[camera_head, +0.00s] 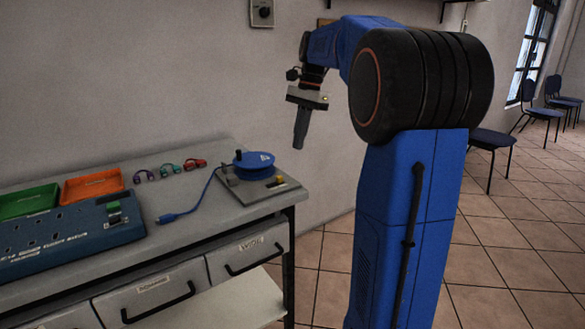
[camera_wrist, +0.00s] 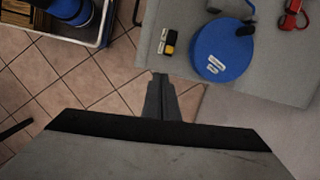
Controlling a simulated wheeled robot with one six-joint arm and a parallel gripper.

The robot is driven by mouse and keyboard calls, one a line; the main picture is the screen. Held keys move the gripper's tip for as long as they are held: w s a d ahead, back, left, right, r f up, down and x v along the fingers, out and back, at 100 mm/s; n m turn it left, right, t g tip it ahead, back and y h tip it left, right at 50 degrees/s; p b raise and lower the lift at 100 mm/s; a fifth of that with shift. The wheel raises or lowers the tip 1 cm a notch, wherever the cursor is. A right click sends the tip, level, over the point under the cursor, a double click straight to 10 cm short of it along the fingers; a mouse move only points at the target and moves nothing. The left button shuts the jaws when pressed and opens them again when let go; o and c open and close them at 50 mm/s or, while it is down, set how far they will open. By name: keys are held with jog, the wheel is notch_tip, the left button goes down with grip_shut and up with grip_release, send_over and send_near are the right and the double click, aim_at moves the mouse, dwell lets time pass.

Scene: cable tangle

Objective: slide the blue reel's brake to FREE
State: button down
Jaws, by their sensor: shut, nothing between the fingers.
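The blue reel (camera_head: 254,160) sits on a grey base plate (camera_head: 265,190) at the right end of the workbench, its blue cable running out to the left. The reel also shows in the wrist view (camera_wrist: 222,48). Beside it on the plate is the brake (camera_wrist: 170,42), a small black and yellow piece between pale labels too small to read; it shows in the head view (camera_head: 276,182) too. I cannot tell its setting. My gripper (camera_head: 299,146) points down, shut and empty, above and to the right of the reel, apart from it. Its fingertips show in the wrist view (camera_wrist: 160,76).
Left on the workbench (camera_head: 215,212) are a dark blue socket strip (camera_head: 70,240), a green tray (camera_head: 28,203), an orange tray (camera_head: 92,186) and several coloured cable clips (camera_head: 170,170). The blue cable's plug (camera_head: 168,217) lies near the front. The wall is close behind.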

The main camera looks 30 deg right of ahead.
aim_at(280, 179)
jog(key=d, duration=0.1)
jog(key=w+d, duration=0.1)
jog(key=d+m, duration=0.1)
jog(key=shift+w+d+r, duration=0.1)
jog(key=shift+w+d, duration=0.1)
jog(key=shift+w, duration=0.1)
jog(key=a+f, duration=0.1)
jog(key=f, duration=0.2)
jog(key=a+f, duration=0.2)
jog(key=f, duration=0.1)
jog(key=a+f, duration=0.2)
jog(key=f, duration=0.1)
jog(key=shift+a+f, duration=0.15)
jog(key=shift+f, duration=0.2)
jog(key=shift+s+a, duration=0.1)
jog(key=shift+a, duration=0.5)
jog(key=shift+a, duration=1.85)
